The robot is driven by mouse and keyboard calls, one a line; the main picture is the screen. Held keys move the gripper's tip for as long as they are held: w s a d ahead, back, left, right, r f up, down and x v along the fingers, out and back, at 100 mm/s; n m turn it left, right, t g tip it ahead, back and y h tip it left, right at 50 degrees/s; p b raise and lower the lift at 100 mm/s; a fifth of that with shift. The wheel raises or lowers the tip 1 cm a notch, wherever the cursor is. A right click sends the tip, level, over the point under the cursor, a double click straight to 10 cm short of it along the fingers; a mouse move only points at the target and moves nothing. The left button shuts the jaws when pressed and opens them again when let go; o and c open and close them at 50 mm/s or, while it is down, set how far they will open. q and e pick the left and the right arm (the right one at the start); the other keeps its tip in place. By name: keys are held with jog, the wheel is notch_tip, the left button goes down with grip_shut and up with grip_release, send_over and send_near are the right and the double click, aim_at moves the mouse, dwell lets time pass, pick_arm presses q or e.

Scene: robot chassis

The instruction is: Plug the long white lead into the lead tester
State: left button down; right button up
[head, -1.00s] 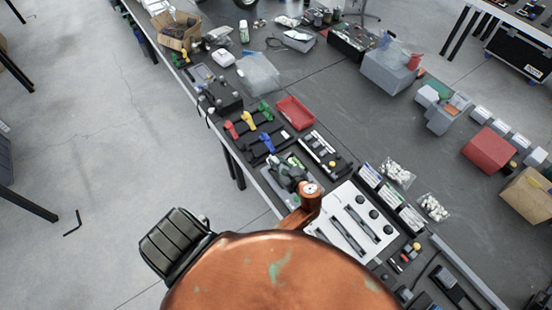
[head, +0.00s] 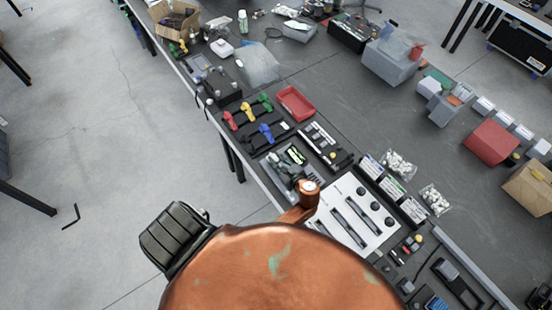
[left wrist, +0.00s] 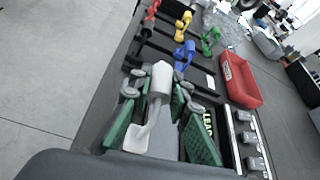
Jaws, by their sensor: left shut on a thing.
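My left gripper (left wrist: 160,92) is shut on the white lead (left wrist: 160,78), whose pale plug end and flat tail show between the green finger pads in the left wrist view. The lead tester (head: 296,155), a grey unit with a lit green display, lies right at the gripper. Part of its green lettering (left wrist: 208,126) shows beside the right finger. Whether the lead touches the tester cannot be told. My right gripper is out of view.
A black rack with red, yellow, green and blue leads (head: 265,131) stands beyond the tester. A red tray (head: 295,103) is behind it. A white panel with slots and knobs (head: 352,216) lies to the right.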

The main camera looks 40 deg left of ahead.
pick_arm(q)
jog(key=shift+p, duration=0.95)
dwell(1.7)
jog(key=shift+f+b, duration=0.8)
jog(key=shift+f, duration=0.45)
jog(key=shift+f, duration=0.3)
jog(key=c, duration=1.7)
grip_release()
jog(key=shift+c, duration=0.2)
jog(key=shift+d+r, duration=0.1)
jog(key=v, duration=0.7)
jog(key=shift+s+d+r, duration=0.1)
jog(key=shift+d, duration=0.05)
